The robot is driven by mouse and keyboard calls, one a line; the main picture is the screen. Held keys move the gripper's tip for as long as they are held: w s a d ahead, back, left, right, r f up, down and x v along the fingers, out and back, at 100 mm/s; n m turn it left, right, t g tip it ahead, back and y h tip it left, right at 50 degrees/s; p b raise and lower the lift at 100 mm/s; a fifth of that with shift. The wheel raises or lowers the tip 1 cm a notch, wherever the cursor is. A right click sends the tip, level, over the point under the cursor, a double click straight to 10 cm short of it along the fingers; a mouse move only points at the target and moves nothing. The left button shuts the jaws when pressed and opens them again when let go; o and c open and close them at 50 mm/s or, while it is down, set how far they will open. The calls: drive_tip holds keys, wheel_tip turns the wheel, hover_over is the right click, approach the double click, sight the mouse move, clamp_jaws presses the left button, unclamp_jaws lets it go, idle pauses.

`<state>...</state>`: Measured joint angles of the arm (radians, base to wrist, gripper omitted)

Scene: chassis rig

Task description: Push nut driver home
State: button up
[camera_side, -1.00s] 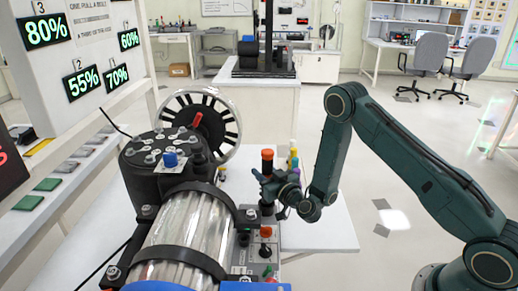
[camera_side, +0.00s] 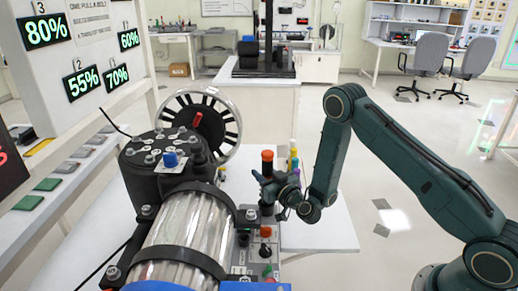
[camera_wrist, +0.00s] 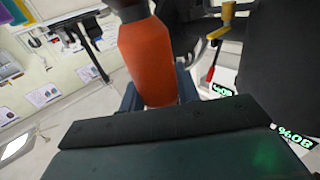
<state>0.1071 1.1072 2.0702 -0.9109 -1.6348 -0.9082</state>
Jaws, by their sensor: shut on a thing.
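The nut driver (camera_side: 267,162) has an orange and black handle and stands upright in the side view, right of the big clear cylinder. My gripper (camera_side: 266,184) is shut around its handle from the right. In the wrist view the orange handle (camera_wrist: 147,58) rises between my gripper's jaws (camera_wrist: 160,98) and fills the middle. The driver's lower end is hard to make out behind the gripper and dark parts, so I cannot tell how deep it sits.
The clear cylinder with black clamps (camera_side: 182,238) and a black bolted head (camera_side: 160,155) stand close on the left. A spoked wheel (camera_side: 226,128) is behind. Several coloured handles (camera_side: 293,162) stand just behind the gripper. A switch panel (camera_side: 250,257) lies in front.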

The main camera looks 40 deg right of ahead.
drive_tip(key=shift+f, duration=2.1)
idle(2.2)
drive_tip(key=o, duration=1.1)
drive_tip(key=shift+c, duration=0.2)
drive_tip(key=shift+f, duration=0.1)
drive_tip(key=shift+s, duration=0.1)
drive_tip(key=s+a, duration=0.1)
drive_tip(key=s, duration=0.6)
drive_tip(key=shift+s, duration=0.15)
